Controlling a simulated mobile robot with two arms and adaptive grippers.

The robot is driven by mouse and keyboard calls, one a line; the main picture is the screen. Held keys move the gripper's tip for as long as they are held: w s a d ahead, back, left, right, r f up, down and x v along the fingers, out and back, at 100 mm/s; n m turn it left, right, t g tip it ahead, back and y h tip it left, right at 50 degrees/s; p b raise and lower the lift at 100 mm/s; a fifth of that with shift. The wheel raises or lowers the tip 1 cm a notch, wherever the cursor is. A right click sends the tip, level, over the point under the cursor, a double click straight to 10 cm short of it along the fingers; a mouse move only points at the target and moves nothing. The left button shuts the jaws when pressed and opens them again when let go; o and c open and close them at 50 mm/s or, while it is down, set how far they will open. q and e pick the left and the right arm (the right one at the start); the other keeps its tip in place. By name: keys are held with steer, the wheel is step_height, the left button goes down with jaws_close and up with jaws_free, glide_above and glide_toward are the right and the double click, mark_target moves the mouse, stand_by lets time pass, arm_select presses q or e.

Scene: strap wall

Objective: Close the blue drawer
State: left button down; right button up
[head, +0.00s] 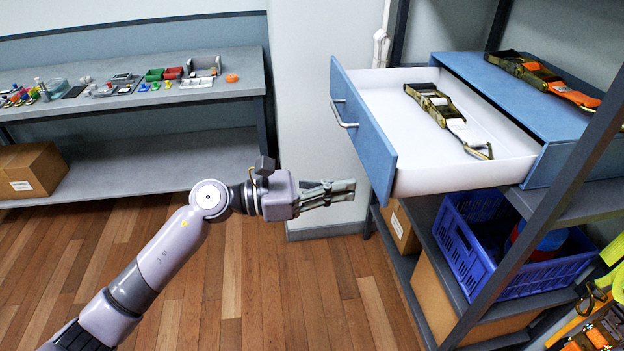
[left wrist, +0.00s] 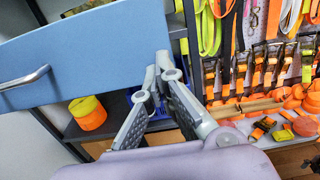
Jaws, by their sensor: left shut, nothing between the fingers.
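The blue drawer (head: 362,130) stands pulled well out of its blue cabinet (head: 510,95) on the right. Its front panel has a silver handle (head: 344,112), and its white inside holds a ratchet strap (head: 440,108). My left gripper (head: 352,190) is shut and empty, just left of the drawer front's lower part. In the left wrist view the blue front panel (left wrist: 90,50) and handle (left wrist: 25,78) show behind and left of the fingers (left wrist: 160,70). I cannot tell whether the fingertips touch the panel. My right gripper is not in view.
The cabinet sits on a dark metal shelf rack (head: 565,185). A blue crate (head: 500,270) and cardboard boxes are below. Another strap (head: 550,75) lies on the cabinet top. A grey workbench (head: 150,98) with small items stands at the left. The wooden floor between is clear.

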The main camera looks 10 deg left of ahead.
mark_target(383, 184)
arm_select(q)
steer(key=p+x, duration=0.1)
steer(key=x, duration=0.3)
steer(key=shift+w+d+r+p, duration=0.1)
steer(key=shift+w+d+p, duration=0.05)
steer(key=shift+d+p, duration=0.2)
steer(key=shift+d, duration=0.2)
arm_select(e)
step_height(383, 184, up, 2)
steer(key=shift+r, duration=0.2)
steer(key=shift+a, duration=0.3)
